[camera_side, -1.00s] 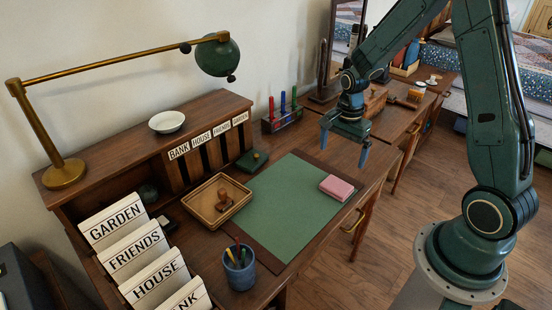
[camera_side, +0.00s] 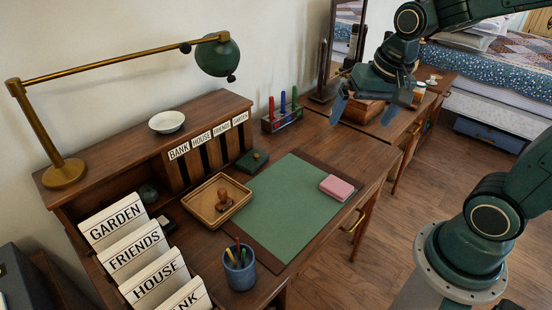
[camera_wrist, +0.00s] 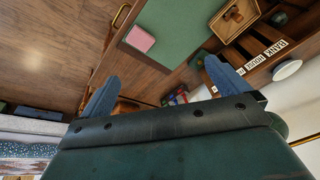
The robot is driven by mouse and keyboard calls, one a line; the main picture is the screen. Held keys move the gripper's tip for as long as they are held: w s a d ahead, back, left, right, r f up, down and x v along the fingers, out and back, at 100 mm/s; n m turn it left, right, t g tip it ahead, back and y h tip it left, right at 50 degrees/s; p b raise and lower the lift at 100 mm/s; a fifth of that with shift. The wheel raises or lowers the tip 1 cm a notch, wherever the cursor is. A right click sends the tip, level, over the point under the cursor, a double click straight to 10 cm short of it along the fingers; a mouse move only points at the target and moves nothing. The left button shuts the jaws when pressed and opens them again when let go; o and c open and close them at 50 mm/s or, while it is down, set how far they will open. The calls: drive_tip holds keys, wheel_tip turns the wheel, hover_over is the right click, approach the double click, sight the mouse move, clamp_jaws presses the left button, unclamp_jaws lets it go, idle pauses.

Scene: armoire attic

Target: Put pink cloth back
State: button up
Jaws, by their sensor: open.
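The pink cloth (camera_side: 337,187), a small folded block, lies on the right side of the green desk mat (camera_side: 285,215). It also shows in the wrist view (camera_wrist: 140,39), on the edge of the mat (camera_wrist: 175,30). My gripper (camera_side: 370,112) is open and empty, with its blue fingers spread. It is above the far right part of the desk, behind the cloth and apart from it. In the wrist view the fingers (camera_wrist: 160,80) stand wide apart with nothing between them.
A wooden tray with a stamp (camera_side: 240,191) is left of the mat. A blue pen cup (camera_side: 240,275) stands at the near edge. A pen rack (camera_side: 283,122) with coloured pens is at the back. A wooden box (camera_side: 362,110) is behind my gripper.

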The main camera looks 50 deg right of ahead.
drive_tip(key=s+a+r+n+t, duration=0.2)
drive_tip(key=s+a+r+n, duration=0.2)
drive_tip(key=s+n, duration=0.3)
drive_tip(key=shift+s+r, duration=0.4)
drive_tip(key=shift+s, duration=1)
